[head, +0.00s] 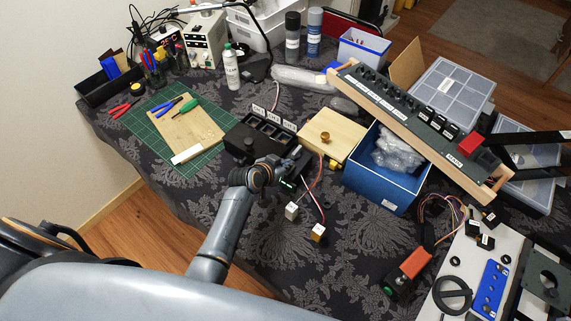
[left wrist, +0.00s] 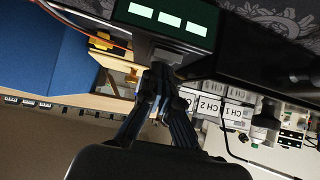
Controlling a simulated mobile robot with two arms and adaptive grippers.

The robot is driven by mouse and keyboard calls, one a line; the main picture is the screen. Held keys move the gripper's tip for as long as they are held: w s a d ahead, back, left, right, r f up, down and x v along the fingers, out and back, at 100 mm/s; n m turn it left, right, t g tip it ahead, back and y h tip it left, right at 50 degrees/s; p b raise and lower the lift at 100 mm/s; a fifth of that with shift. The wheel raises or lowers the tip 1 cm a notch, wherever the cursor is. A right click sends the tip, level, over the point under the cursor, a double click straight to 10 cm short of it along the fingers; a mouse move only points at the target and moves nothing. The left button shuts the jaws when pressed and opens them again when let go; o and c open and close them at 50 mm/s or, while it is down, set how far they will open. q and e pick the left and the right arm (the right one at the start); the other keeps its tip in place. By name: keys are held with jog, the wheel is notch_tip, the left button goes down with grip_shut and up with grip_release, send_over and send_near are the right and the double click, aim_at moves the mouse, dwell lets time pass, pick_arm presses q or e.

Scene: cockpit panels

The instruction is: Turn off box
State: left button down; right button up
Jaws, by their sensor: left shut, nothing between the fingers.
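A black box (head: 250,146) with a round knob and several dark windows sits on the cloth in the middle of the table. White label tags stand along its back edge. My left gripper (head: 300,160) is at its front right corner, shut and empty. In the left wrist view the shut fingertips (left wrist: 163,75) are close to the dark box face; I cannot tell whether they touch. A green panel (left wrist: 170,17) with three bright pale rectangles is lit there. The channel labels (left wrist: 222,106) show beyond the fingers. My right gripper is not in view.
A wooden box (head: 335,133) with a brass knob stands right of the black box, beside a blue bin (head: 385,185). Loose wires with small blocks (head: 317,233) lie in front. A long switch panel (head: 400,110) and a green cutting mat (head: 155,120) flank the area.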

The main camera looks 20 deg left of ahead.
pick_arm(q)
jog(key=shift+w, duration=0.1)
jog(key=shift+w+d+r, duration=0.15)
jog(key=shift+w+d, duration=0.05)
jog(key=shift+w, duration=0.45)
jog(key=shift+w+r+p, duration=0.1)
jog(key=shift+r+p, duration=0.4)
jog(key=shift+r, duration=0.1)
notch_tip(320, 180, up, 4)
jog(key=p, duration=0.3)
jog(key=shift+f, duration=0.2)
jog(key=w+r+b+v, duration=0.1)
jog(key=v, duration=0.8)
jog(key=shift+d+r, duration=0.2)
jog(key=shift+r, duration=0.05)
